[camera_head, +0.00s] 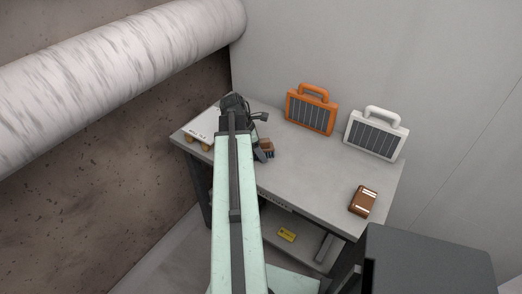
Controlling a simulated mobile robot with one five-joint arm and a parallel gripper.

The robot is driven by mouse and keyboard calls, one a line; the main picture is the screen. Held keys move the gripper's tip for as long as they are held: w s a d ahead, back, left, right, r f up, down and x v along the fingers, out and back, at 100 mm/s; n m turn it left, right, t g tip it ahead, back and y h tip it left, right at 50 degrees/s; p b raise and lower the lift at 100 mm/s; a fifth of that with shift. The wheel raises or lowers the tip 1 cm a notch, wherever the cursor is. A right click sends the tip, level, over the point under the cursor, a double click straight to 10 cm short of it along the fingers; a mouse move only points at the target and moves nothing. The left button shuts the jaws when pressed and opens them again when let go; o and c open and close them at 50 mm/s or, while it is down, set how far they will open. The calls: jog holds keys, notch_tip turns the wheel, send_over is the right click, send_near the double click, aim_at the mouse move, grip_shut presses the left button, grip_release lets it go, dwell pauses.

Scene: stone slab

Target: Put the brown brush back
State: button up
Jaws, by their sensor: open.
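A small brown block with dark bristle-like ends, which looks like the brown brush (266,145), is on the grey stone slab table (310,180), just right of the end of my arm. My gripper (262,151) is open, close beside the brown block at its left. My arm hides part of this area, and I cannot tell whether the jaws touch the block or are around it. A second brown object with pale bands (363,201) lies near the table's right front edge, well apart from my gripper.
An orange case (311,109) and a white case (376,134) with dark ribbed panels stand at the back. A white board on wooden feet (204,126) is at the left. A dark grey box (430,262) is at front right. The slab's middle right is clear.

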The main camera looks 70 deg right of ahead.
jog(key=p+v, duration=1)
jog(key=v, duration=0.1)
jog(key=shift+s+r, duration=0.1)
jog(key=shift+r, duration=0.3)
jog(key=shift+w+a+r+p, duration=0.15)
jog(key=shift+w+r+p, duration=0.15)
jog(key=shift+p, duration=0.3)
jog(key=shift+f, duration=0.1)
jog(key=w+a+f+m+t, duration=0.1)
jog(key=w+a+m+t, duration=0.2)
jog(key=w+a, duration=2)
jog(key=w+a+m+y, duration=0.1)
jog(key=w+a, duration=0.3)
jog(key=a, duration=1.2)
jog(key=w+a+m+t+y, duration=0.1)
jog(key=w+a, duration=0.3)
jog(key=a, duration=1.2)
jog(key=shift+w+a+f+m, duration=0.3)
jog(key=shift+f+m, duration=0.15)
jog(key=shift+m, duration=0.15)
